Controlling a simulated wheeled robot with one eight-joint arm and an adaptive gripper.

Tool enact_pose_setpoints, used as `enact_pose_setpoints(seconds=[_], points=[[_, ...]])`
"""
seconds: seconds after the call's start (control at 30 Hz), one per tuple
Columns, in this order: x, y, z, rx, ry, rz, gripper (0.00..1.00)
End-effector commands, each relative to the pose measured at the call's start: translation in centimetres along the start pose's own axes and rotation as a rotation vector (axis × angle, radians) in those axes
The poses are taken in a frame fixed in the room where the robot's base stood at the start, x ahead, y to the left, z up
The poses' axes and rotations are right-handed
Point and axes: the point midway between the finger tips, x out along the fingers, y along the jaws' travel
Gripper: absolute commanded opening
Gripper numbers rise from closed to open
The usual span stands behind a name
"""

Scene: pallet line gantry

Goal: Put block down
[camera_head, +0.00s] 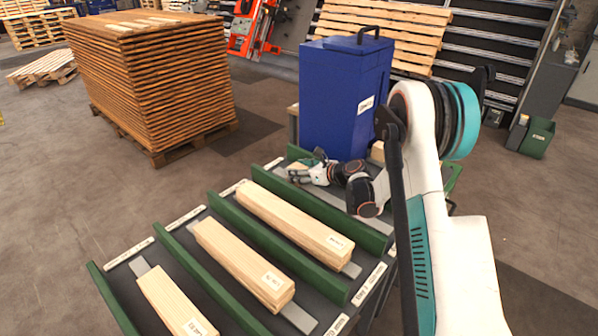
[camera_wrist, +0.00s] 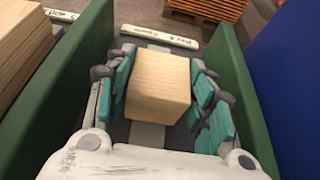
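A short pale wooden block (camera_wrist: 160,85) stands between my finger pads in the wrist view, with pads against both sides. My gripper (camera_wrist: 162,95) is shut on it. In the head view my gripper (camera_head: 300,172) is low in the rightmost lane, near its far end; the block there is small and mostly hidden. The lane (camera_head: 340,208) has a grey strip and runs between green rails, which stand left and right of my gripper in the wrist view. I cannot tell whether the block's underside touches the lane.
Long wooden beams (camera_head: 292,218) lie in the other lanes, divided by green rails (camera_head: 262,238). A tall blue bin (camera_head: 340,100) stands close behind the rightmost lane. White label strips (camera_head: 183,218) lie at lane ends. A stack of boards (camera_head: 150,85) stands on the floor behind.

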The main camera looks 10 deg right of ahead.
Motion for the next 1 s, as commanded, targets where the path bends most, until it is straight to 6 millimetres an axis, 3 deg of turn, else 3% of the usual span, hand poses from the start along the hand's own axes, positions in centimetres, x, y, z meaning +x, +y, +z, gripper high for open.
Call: enact_pose_setpoints(seconds=[0.07,0.5,1.0], points=[[0.0,0.0,0.0,0.000,0.000,0.000,0.68],[-0.2,0.0,0.5,0.000,0.000,0.000,0.68],[-9.6,-0.1,0.5,0.001,0.000,-0.003,0.68]])
